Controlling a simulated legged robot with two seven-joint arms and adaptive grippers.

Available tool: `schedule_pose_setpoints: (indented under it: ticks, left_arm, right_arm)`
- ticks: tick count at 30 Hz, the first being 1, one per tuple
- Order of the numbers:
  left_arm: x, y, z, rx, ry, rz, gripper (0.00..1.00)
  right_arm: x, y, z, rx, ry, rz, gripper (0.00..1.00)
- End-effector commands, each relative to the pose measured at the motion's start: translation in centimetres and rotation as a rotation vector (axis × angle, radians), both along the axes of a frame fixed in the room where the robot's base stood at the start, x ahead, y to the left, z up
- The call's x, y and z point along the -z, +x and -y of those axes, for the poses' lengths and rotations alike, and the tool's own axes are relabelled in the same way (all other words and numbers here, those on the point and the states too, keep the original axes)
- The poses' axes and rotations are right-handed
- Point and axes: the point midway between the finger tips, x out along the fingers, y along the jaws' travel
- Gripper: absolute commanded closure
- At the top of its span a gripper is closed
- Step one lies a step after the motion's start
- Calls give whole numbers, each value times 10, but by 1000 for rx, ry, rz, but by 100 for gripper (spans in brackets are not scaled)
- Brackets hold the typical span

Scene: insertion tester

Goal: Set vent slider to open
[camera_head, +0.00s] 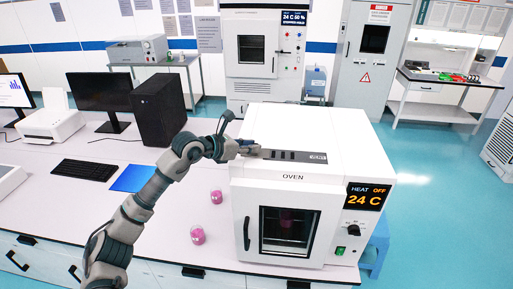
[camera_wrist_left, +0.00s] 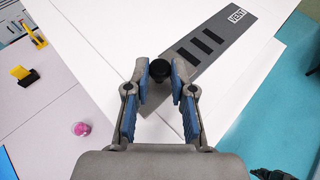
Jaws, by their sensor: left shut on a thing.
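The white oven (camera_head: 285,122) stands on the bench, its panel (camera_head: 368,197) reading HEAT OFF and 24 C. On its top lies the vent's dark grey strip (camera_head: 300,156) with several black slots; it also shows in the left wrist view (camera_wrist_left: 218,55), marked VENT at its far end. A black round knob (camera_wrist_left: 159,70) sits near the strip's end away from the label. My left gripper (camera_head: 252,150) is over that end, its blue-padded fingers (camera_wrist_left: 159,75) shut on the knob, one on each side. The slots look dark.
A black computer tower (camera_head: 158,105), a monitor (camera_head: 100,92) and a keyboard (camera_head: 84,170) are farther left. The oven top around the strip is clear.

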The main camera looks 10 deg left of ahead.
Motion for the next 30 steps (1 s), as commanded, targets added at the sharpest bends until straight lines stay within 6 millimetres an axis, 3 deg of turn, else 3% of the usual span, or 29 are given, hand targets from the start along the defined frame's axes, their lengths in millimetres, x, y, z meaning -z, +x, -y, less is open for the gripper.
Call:
schedule_pose_setpoints:
  ticks: [2,3,6,17,30]
  left_arm:
    - [-1,1,-3,-6,0,2,100]
    - [-1,1,-3,-6,0,2,72]
    - [-1,1,-3,-5,-1,2,52]
    - [-3,-3,-5,-3,-1,2,52]
    - [-35,-59,-65,-6,0,1,52]
  right_arm:
    - [0,0,0,0,0,0,100]
    - [0,0,0,0,0,0,100]
    - [0,0,0,0,0,0,100]
    - [0,-1,3,-2,-4,2,100]
    - [0,-1,1,-1,-2,1,100]
